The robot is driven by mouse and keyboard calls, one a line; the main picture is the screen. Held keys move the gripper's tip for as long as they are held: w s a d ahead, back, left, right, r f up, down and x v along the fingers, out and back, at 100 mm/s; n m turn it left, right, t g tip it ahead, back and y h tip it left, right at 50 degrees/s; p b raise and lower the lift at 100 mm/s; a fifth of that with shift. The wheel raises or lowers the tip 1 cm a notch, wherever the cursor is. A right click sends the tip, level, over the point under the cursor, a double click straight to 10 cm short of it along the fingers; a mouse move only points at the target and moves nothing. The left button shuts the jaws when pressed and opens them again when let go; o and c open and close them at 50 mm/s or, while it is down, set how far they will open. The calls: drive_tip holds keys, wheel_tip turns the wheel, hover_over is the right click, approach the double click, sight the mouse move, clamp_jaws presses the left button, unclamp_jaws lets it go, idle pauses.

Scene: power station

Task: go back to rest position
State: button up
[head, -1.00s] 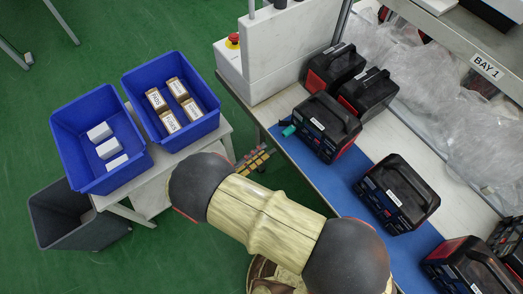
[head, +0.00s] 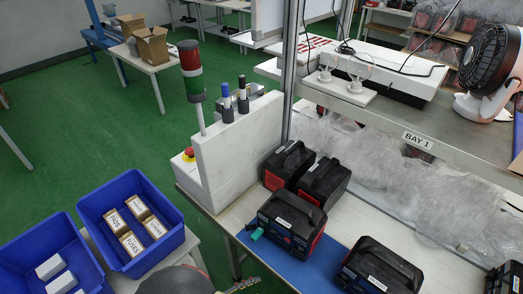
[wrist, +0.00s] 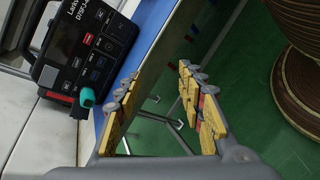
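My gripper (wrist: 158,78) is open in the wrist view, its two yellow-padded fingers apart with nothing between them. It hangs beside the bench edge, with green floor and bench legs behind it. A black device with a teal plug (wrist: 88,97) is to the left of the fingers, apart from them. In the head view this device (head: 290,222) stands on the bench, its teal plug at its left end. Only a dark rounded part of my arm and a bit of my gripper show at the bottom edge of the head view.
Two blue bins (head: 179,235) hold small boxes at lower left. The bench (head: 350,212) carries several black devices, a white control box (head: 237,150) and a signal tower (head: 191,75). A shelf with a fan (head: 487,60) is behind.

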drive_tip(key=d+r+m+y, duration=0.4)
drive_tip(key=d+r, duration=0.3)
drive_tip(key=r, duration=0.4)
drive_tip(key=s+d+r+m+g+y, duration=0.1)
drive_tip(key=d+r+m+y, duration=0.2)
drive_tip(key=r, duration=0.9)
drive_tip(key=s+d+r+m+g+y, duration=0.1)
drive_tip(key=d+r+m+y, duration=0.3)
drive_tip(key=d+r+m, duration=0.3)
drive_tip(key=d+r, duration=0.4)
drive_tip(key=shift+d+r+m+y, duration=0.3)
drive_tip(key=shift+d+r+m, duration=0.05)
drive_tip(key=shift+m, duration=0.05)
drive_tip(key=c, duration=0.3)
